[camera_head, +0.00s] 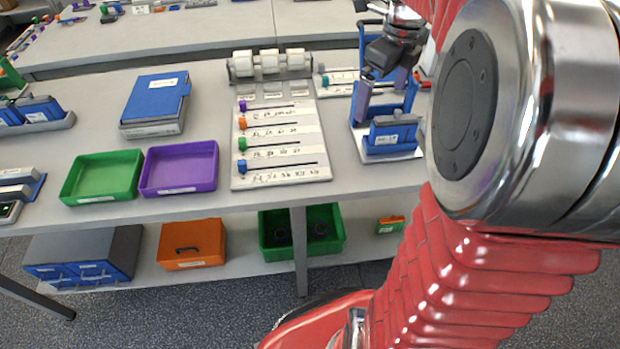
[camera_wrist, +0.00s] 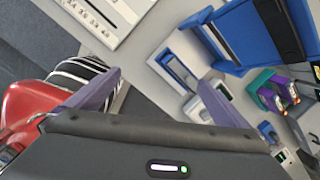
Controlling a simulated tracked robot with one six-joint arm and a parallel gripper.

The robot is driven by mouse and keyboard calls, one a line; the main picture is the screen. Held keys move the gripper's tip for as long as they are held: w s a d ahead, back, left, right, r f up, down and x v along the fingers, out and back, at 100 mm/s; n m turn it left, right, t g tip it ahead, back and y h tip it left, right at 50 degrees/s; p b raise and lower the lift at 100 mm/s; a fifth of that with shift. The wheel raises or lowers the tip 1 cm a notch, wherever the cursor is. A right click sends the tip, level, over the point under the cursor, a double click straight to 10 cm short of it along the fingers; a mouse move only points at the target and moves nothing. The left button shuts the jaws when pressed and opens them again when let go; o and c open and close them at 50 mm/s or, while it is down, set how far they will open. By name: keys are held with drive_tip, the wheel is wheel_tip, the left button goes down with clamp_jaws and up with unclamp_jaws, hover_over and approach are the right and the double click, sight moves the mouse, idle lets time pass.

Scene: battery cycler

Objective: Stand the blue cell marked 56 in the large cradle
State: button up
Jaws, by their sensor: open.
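My gripper (camera_head: 381,92) is open above the right part of the bench, close to a blue upright frame on a white base (camera_head: 368,150). In the wrist view my gripper (camera_wrist: 160,80) has its two grey-purple fingers wide apart with nothing held between them. A blue block with a white label (camera_head: 392,136) stands at the front of that frame. Blue cell-like blocks (camera_head: 40,107) sit in a grey holder (camera_head: 50,125) at the far left. No number 56 is readable, so I cannot tell which is the marked cell, nor which holder is the large cradle.
A white slider board (camera_head: 280,178) lies mid-bench, with a rack of white rollers (camera_head: 270,66) behind it. Green (camera_head: 104,180) and purple (camera_head: 180,170) trays and a blue binder (camera_head: 157,98) lie left. A lower shelf holds an orange box (camera_head: 192,243) and green bin (camera_head: 301,254).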

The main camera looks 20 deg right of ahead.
drive_tip(key=s+a+f+n+t, duration=0.1)
drive_tip(key=s+a+n, duration=0.6)
drive_tip(key=a+n, duration=0.5)
drive_tip(key=s+a+f+n+t, duration=0.1)
drive_tip(key=s+a+n, duration=0.6)
drive_tip(key=n, duration=1.3)
drive_tip(key=a+t, duration=0.1)
drive_tip(key=a, duration=0.3)
drive_tip(key=shift+s+a+f+t+y, duration=0.15)
drive_tip(key=shift+a+f+t+y, duration=0.15)
drive_tip(key=shift+a+y, duration=0.1)
